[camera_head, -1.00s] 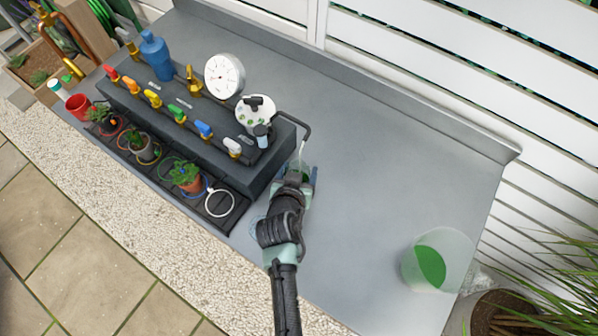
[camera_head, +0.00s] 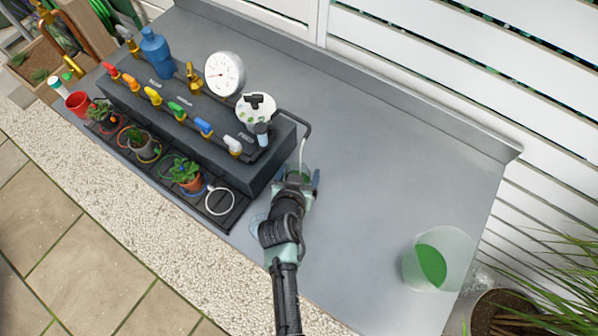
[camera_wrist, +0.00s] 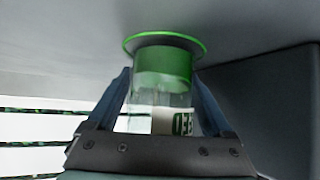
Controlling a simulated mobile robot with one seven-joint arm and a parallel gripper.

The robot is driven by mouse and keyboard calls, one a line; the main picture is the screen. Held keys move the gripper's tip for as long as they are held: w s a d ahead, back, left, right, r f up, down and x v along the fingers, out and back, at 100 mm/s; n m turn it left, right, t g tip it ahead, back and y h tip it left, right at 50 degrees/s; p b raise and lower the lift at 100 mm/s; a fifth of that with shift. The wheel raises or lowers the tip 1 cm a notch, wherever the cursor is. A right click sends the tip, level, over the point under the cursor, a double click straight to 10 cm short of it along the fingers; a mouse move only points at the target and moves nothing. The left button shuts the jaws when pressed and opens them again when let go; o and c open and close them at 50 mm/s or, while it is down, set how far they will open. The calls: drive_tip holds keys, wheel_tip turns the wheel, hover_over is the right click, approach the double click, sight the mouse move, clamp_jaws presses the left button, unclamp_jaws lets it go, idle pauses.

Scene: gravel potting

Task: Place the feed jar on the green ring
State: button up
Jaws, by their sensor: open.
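The feed jar (camera_wrist: 165,95) is clear, with green contents and a white label with green letters. In the wrist view it stands between the fingers of my gripper (camera_wrist: 162,82), which is open around it. The jar's far end sits within the green ring (camera_wrist: 200,44), the bright rim of a dark disc on the bench. In the head view my gripper (camera_head: 303,184) is at the right end of the dark valve block and covers most of the jar and ring.
The dark block (camera_head: 262,172) with coloured valves and a gauge (camera_head: 224,73) stands just left of my gripper. A bent black spout (camera_head: 300,122) hangs over the jar. Small potted plants line the front.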

drive_tip(key=shift+r, duration=0.2)
drive_tip(key=v, duration=1.2)
drive_tip(key=shift+p, duration=0.3)
drive_tip(key=shift+d, duration=0.1)
drive_tip(key=shift+f, duration=0.1)
